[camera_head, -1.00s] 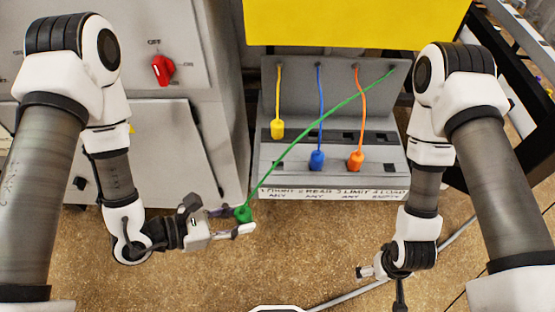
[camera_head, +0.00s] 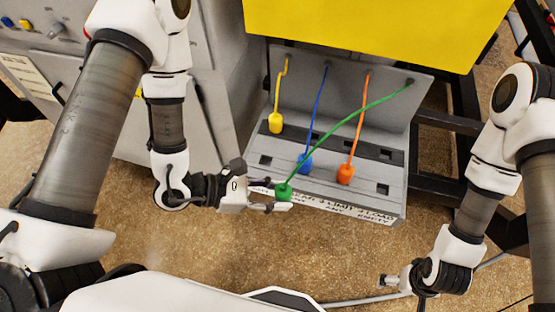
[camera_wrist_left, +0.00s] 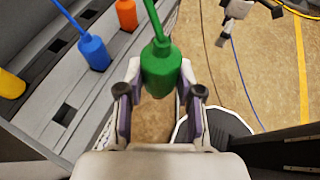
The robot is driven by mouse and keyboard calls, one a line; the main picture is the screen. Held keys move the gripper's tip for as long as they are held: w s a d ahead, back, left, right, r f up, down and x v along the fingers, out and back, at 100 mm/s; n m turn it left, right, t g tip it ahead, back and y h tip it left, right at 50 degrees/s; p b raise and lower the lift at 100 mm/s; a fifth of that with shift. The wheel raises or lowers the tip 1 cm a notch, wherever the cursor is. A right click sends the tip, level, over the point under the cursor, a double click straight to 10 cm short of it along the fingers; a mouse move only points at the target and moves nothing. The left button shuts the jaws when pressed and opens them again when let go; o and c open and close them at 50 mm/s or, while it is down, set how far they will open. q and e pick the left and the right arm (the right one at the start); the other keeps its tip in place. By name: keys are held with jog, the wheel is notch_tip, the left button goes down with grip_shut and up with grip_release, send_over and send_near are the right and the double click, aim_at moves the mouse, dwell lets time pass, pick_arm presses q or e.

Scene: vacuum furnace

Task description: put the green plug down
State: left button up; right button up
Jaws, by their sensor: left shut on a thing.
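The green plug (camera_head: 284,192) hangs on a green cable that runs up to the right end of the grey panel (camera_head: 345,95). My left gripper (camera_head: 272,198) is shut on the green plug, at the front edge of the panel near the label strip. In the left wrist view the plug (camera_wrist_left: 160,70) sits between both fingers (camera_wrist_left: 160,100), with the cable rising from its top. My right gripper (camera_head: 388,281) is low on the right, over the floor, empty and away from the panel; its finger gap is too small to judge.
The yellow plug (camera_head: 276,122), blue plug (camera_head: 304,163) and orange plug (camera_head: 345,174) stand on the panel's stepped face, each on its own cable. Square empty sockets show beside them. A yellow board (camera_head: 375,30) overhangs the back. The floor (camera_head: 230,245) in front is clear.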

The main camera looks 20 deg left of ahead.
pick_arm(q)
jog(key=w+a, duration=0.2)
jog(key=w, duration=0.1)
jog(key=b, duration=1)
send_over(261, 155)
jog(key=s, duration=0.2)
jog(key=shift+d+f, duration=0.35)
jog(key=shift+f, duration=0.2)
notch_tip(261, 155, down, 3)
jog(key=shift+f, duration=0.2)
jog(key=shift+w+a+f, duration=0.1)
jog(key=shift+w+f, duration=0.1)
jog(key=shift+f, duration=0.05)
jog(key=shift+s+f+b, duration=0.1)
jog(key=shift+f+b, duration=0.2)
jog(key=shift+f, duration=0.05)
jog(key=o, duration=1.1)
jog(key=shift+o, duration=0.2)
pick_arm(e)
notch_tip(261, 155, down, 12)
jog(key=shift+a, duration=0.35)
pick_arm(q)
jog(key=shift+r, duration=0.1)
pick_arm(e)
jog(key=shift+s, duration=0.1)
